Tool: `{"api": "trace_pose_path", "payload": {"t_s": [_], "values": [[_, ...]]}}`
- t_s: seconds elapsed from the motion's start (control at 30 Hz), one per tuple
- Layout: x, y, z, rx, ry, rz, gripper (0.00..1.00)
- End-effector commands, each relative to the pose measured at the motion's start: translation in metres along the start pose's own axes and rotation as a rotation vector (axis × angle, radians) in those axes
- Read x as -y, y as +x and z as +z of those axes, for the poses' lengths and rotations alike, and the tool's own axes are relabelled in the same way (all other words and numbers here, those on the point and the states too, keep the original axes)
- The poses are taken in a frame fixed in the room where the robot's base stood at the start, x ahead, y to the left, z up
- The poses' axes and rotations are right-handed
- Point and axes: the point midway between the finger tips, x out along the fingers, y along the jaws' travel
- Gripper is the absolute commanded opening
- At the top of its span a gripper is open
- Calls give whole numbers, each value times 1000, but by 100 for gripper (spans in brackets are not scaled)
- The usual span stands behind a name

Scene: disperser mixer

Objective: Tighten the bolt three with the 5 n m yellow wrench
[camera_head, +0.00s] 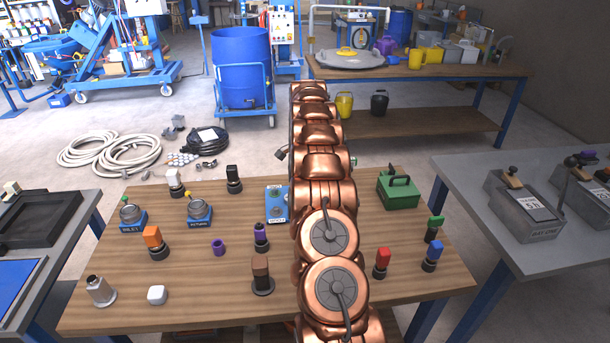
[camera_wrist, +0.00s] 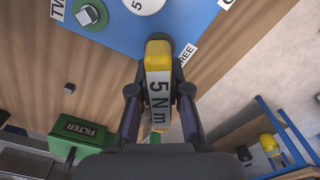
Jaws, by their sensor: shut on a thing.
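In the wrist view my gripper (camera_wrist: 159,90) is shut on the yellow wrench (camera_wrist: 158,47), whose white label reads "5 Nm". The wrench's yellow end overlaps the edge of a blue plate (camera_wrist: 205,12), beside a partly covered label ending in "REE" (camera_wrist: 187,54). Bolt three is not visible; I cannot tell whether the wrench touches it. Another bolt (camera_wrist: 89,14) sits in a green ring beside a label starting "TW". In the head view the blue plate (camera_head: 277,204) is partly hidden by my arm, and the gripper cannot be made out.
A green box (camera_head: 398,189) stands right of my arm; its "FILTER" label (camera_wrist: 80,127) shows in the wrist view. Several coloured knobs and fittings stand on the wooden table (camera_head: 200,285). A grey table (camera_head: 480,185) with metal boxes is at right.

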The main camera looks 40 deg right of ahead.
Motion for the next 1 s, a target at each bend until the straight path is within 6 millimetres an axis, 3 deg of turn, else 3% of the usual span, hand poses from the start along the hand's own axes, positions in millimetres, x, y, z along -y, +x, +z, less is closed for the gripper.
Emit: {"api": "trace_pose_path", "payload": {"t_s": [0.4,0.87,1.0], "values": [[1,2,0,0,413,0,0],[0,2,0,0,484,2,0],[1,4,1,1,576,0,0]]}}
